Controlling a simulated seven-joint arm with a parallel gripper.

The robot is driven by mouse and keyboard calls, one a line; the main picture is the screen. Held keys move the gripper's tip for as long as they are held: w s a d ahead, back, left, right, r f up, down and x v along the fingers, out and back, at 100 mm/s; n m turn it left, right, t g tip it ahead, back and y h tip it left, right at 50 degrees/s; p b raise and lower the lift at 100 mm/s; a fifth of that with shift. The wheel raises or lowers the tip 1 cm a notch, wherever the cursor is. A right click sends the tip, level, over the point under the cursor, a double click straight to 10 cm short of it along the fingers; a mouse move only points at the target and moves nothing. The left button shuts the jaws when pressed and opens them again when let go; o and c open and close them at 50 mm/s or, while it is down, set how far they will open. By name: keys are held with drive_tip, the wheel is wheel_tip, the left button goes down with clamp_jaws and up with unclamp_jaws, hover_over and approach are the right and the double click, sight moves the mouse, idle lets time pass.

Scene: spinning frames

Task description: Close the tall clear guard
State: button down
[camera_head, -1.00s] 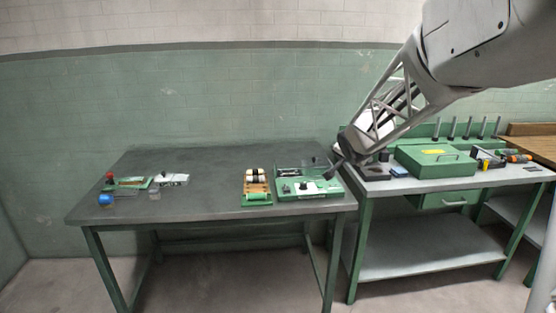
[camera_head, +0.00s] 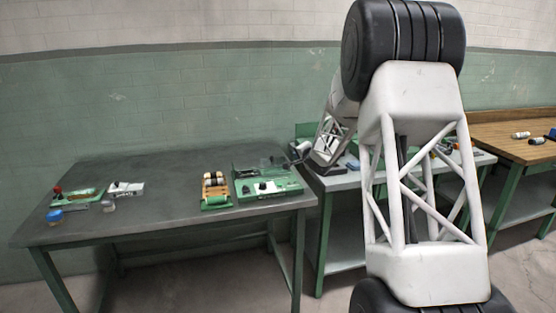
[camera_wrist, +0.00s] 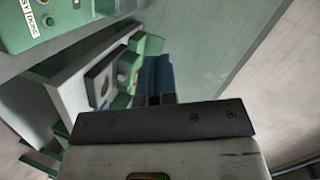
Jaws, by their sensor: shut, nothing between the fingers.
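A green machine (camera_head: 268,188) with knobs stands at the right end of the dark table. A faint clear panel (camera_head: 273,163) seems to stand upright at its back right; this looks like the tall clear guard, but its edges are hard to make out. My gripper (camera_head: 298,151) is shut and empty, small in the head view, just right of the panel; I cannot tell whether they touch. In the wrist view, a green panel (camera_wrist: 45,22) with a "DONE" label and green buttons shows at upper left. The guard is not clear there.
A small green rack of rollers (camera_head: 214,190) stands left of the machine. A blue-lidded jar (camera_head: 55,217) and small devices sit at the table's left end. The table's middle (camera_head: 155,205) is clear. A grey workbench (camera_head: 335,183) stands to the right, partly behind my arm.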

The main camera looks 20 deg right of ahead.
sight(278, 164)
drive_tip(key=w+d+f+y, duration=0.1)
drive_tip(key=w+f+y, duration=0.1)
drive_tip(key=w+f, duration=0.2)
drive_tip(key=shift+d+f+m, duration=0.3)
drive_tip(key=shift+d+f, duration=0.05)
drive_tip(key=shift+f, duration=0.15)
drive_tip(key=shift+w, duration=0.1)
drive_tip(key=x, duration=1)
drive_tip(key=shift+r, duration=0.1)
drive_tip(key=shift+w+a+f, duration=0.1)
drive_tip(key=shift+w+a, duration=0.1)
drive_tip(key=shift+a, duration=0.25)
drive_tip(key=shift+w+a+f, duration=0.15)
drive_tip(key=shift+a, duration=0.3)
drive_tip(key=shift+w+a+f, duration=0.15)
drive_tip(key=shift+w+a, duration=0.05)
drive_tip(key=shift+a, duration=0.2)
drive_tip(key=shift+w+a+f, duration=0.15)
drive_tip(key=shift+w+a, duration=0.05)
drive_tip(key=shift+a, duration=0.2)
